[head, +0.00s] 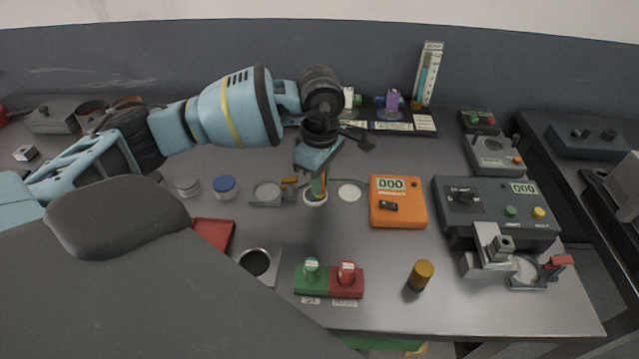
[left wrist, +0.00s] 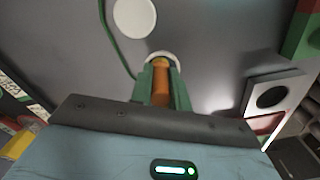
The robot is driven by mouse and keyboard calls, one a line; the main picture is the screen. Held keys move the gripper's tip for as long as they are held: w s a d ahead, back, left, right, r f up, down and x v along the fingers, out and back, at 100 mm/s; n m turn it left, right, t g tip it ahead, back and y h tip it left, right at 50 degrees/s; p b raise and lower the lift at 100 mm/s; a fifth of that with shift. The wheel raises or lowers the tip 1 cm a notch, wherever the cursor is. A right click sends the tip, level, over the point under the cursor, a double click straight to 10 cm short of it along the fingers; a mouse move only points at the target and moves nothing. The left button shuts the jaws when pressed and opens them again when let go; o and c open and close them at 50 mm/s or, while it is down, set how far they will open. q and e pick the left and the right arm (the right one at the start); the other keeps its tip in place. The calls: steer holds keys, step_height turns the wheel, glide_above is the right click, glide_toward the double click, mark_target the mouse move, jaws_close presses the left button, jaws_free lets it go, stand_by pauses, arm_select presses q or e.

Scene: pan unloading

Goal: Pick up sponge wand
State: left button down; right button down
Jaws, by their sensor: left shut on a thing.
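My left gripper (head: 318,183) points down over the middle of the table, and its green fingers also show in the left wrist view (left wrist: 158,88). It is shut on an orange-brown stick-like thing (left wrist: 160,85), which I take to be the sponge wand. The fingers stand on both sides of it and hide part of it. A white ring-shaped piece (head: 315,201) is around or just below the fingertips and also shows in the left wrist view (left wrist: 176,62). I cannot tell whether the wand still rests in it. My right gripper is not in view.
An orange meter box (head: 398,212) stands right of the gripper, with a white disc (head: 349,192) between. Green and red button blocks (head: 329,281) and a brown cylinder (head: 420,275) stand in front. A blue-lidded jar (head: 225,186) is left. Control boxes (head: 495,205) fill the right side.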

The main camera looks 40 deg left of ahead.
arm_select(q)
steer(key=shift+r, duration=0.15)
